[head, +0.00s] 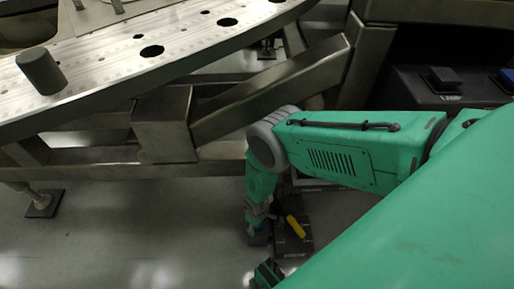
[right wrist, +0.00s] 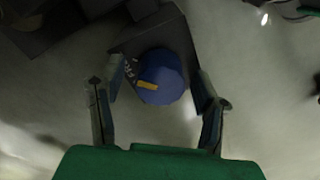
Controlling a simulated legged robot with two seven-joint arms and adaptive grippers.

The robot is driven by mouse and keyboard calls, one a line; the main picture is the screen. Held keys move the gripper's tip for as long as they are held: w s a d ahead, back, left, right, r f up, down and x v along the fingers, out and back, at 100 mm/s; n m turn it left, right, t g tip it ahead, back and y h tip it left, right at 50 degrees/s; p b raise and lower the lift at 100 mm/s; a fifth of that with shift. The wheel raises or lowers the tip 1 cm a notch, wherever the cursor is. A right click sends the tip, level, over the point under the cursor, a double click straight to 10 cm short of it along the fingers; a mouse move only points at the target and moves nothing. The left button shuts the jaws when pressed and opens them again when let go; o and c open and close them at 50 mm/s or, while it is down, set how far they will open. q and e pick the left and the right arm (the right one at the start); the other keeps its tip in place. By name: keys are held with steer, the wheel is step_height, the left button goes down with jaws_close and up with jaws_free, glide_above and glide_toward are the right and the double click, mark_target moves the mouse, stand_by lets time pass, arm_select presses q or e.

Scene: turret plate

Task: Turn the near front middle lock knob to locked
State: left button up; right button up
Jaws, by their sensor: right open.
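A round blue knob (right wrist: 161,76) with a yellow mark sits on a dark block (right wrist: 124,45) in the right wrist view. The yellow mark lies on the knob's lower left side, and small pale lettering shows on the block to the left of the knob. My right gripper (right wrist: 157,100) is open, with one finger on each side of the knob; I cannot tell whether either finger touches it. In the head view my right gripper (head: 257,232) is low near the floor, and the knob is mostly hidden there.
A dark fixture with a yellow handle (head: 295,226) stands beside my right gripper. A metal turret plate (head: 110,70) with holes and a dark cylinder (head: 41,70) is at upper left. Steel beams (head: 270,90) cross behind my arm.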

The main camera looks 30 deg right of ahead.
steer(key=c, duration=1.1)
steer(key=shift+c, duration=0.2)
